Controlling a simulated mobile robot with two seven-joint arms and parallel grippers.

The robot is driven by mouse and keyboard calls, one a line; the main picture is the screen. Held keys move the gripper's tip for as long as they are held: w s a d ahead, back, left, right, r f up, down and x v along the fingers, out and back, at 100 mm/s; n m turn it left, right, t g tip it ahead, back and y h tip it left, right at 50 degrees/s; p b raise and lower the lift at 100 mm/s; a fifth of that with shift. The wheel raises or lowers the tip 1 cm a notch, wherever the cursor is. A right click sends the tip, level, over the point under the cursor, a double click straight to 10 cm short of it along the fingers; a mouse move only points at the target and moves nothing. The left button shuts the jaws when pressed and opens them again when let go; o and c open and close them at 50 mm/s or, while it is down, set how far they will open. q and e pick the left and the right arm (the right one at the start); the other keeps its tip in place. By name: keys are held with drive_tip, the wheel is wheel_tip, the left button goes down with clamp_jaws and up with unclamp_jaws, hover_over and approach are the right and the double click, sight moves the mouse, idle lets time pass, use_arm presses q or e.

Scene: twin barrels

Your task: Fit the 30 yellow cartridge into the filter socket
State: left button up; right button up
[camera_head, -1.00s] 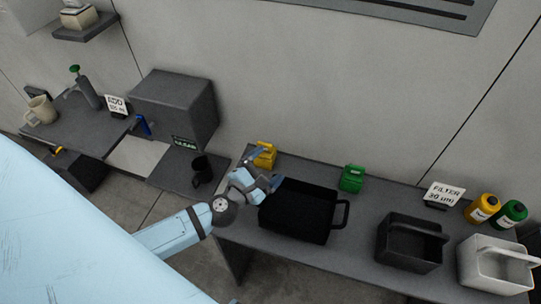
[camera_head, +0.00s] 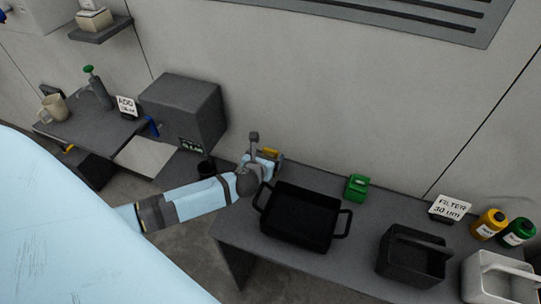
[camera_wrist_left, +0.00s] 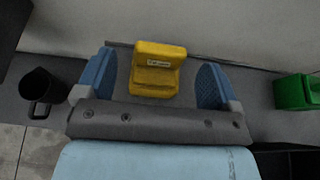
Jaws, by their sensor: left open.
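A yellow block-like cartridge (camera_wrist_left: 158,62) with a small pale label stands on the bench in the wrist view; the label is too small to read surely. In the head view the yellow cartridge (camera_head: 272,153) is partly hidden behind my left gripper (camera_head: 262,158). The left gripper (camera_wrist_left: 157,76) is open, with its blue fingers on either side of the cartridge and gaps showing to both. I cannot make out the filter socket for sure. My right gripper is not in view.
A black two-handled tray (camera_head: 302,243) sits close to the left gripper. A black mug (camera_wrist_left: 42,92) is left.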

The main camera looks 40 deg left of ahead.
sight(270, 152)
use_arm(q)
drive_tip(key=shift+w+a, duration=0.15)
drive_tip(key=shift+w, duration=0.45)
drive_tip(key=x, duration=0.4)
drive_tip(key=shift+w+f+p, duration=0.1)
drive_tip(key=shift+w+p, duration=0.1)
drive_tip(key=shift+p, duration=0.1)
drive_tip(key=shift+c, duration=0.2)
drive_tip(key=c, duration=1)
